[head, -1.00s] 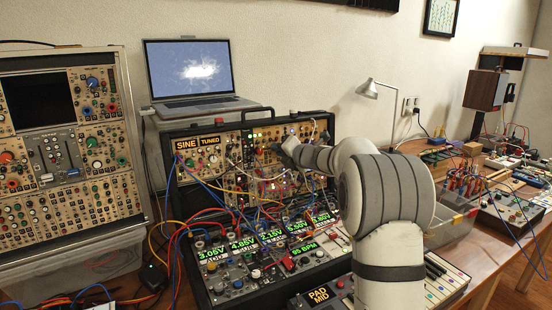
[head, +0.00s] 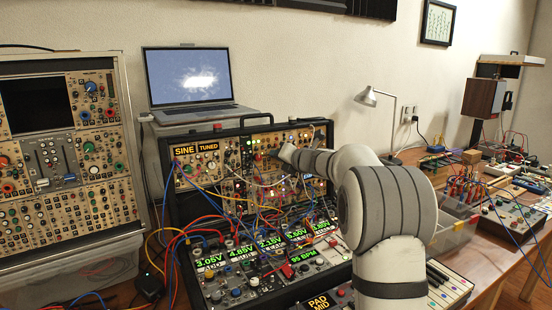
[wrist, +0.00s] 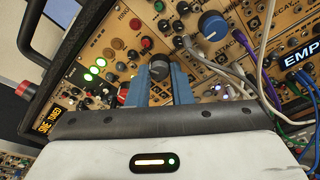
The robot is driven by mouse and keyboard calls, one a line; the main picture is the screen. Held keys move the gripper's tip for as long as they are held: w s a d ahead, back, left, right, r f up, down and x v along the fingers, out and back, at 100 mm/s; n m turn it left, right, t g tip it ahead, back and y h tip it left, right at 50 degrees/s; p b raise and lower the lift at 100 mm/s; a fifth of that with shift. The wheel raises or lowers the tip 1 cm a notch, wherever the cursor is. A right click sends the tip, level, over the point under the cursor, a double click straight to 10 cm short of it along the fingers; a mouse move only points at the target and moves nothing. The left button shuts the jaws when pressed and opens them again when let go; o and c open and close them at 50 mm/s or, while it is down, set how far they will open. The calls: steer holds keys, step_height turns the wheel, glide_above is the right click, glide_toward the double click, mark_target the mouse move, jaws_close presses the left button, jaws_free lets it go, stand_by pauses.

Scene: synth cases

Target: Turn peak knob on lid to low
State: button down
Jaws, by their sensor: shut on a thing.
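The lid (head: 169,195) is the upright upper half of a black case, filled with tan synth modules. Its yellow displays read SINE and TUNED. In the wrist view, my gripper (wrist: 160,72) has its two blue fingers on either side of a dark knob (wrist: 158,67) with a grey top, shut on it. The knob's lower part and its markings are hidden or too small to read. In the head view, my gripper (head: 273,153) reaches the lid's upper middle, and its fingers are hard to make out.
A large blue knob (wrist: 213,25) and patch cables lie close right of my gripper. A red knob (wrist: 123,96) is close left. Many cables hang over the lower case with green voltage displays (head: 241,250). A laptop (head: 188,80) stands behind, and a lamp (head: 366,97) at right.

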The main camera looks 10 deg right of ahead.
steer(key=c, duration=1.5)
jaws_free()
steer(key=shift+d+r, duration=0.2)
steer(key=shift+r, duration=0.05)
steer(key=shift+c, duration=0.2)
steer(key=shift+o, duration=1.2)
steer(key=shift+a+f, duration=0.1)
steer(key=shift+s, duration=0.1)
steer(key=v, duration=0.7)
steer(key=shift+s, duration=0.25)
